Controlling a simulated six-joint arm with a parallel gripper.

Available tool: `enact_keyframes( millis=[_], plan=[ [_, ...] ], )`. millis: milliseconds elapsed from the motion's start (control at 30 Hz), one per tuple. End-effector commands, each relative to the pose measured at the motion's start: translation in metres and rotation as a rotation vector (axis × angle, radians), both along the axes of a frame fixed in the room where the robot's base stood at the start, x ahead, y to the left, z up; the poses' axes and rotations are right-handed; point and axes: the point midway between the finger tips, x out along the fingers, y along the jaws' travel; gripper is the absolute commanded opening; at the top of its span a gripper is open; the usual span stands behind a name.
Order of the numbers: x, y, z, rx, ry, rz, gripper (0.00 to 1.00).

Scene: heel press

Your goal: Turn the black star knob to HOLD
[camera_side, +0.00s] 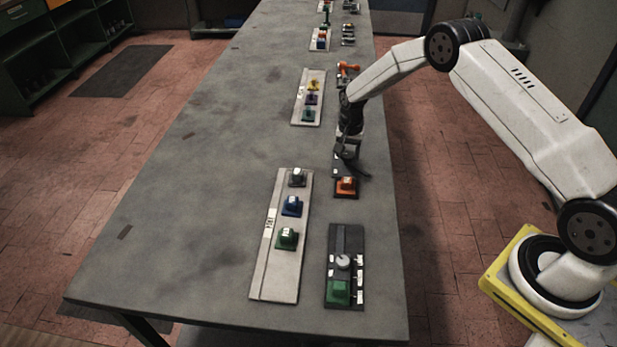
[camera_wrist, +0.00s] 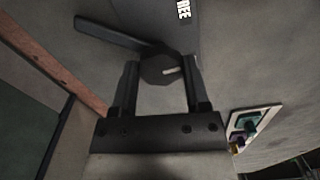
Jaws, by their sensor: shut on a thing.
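In the wrist view, a black faceted knob (camera_wrist: 158,70) with a short white line on its face sits between the two fingers of my gripper (camera_wrist: 163,68). The fingers are shut on its sides. A long dark arm (camera_wrist: 110,36) reaches from the knob to the upper left. A dark plate (camera_wrist: 182,38) above it carries white lettering, cut off by the frame, of which "EE" is legible. No HOLD mark is readable. In the side view, my gripper (camera_side: 347,150) is low over the right edge of the table, and its wrist hides most of the knob.
An orange block (camera_side: 346,186) is just in front of my gripper. A pale panel (camera_side: 263,274) with grey, blue and green pieces and a dark panel (camera_side: 331,262) stand nearer. Another pale panel (camera_side: 301,111) stands behind. The table's left side (camera_side: 175,210) is clear.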

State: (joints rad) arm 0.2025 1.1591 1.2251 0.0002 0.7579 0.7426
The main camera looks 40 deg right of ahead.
Motion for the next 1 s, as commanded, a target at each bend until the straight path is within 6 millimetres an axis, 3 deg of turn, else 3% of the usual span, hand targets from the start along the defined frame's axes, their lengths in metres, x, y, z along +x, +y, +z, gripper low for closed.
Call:
enact_keyframes(
  millis=[600, 1000],
  plan=[
    [0.0010, -0.0003, 0.0010, -0.001, 0.000, -0.578, 0.00],
    [0.0012, -0.0004, 0.0010, -0.001, -0.001, -0.823, 0.00]
  ],
)
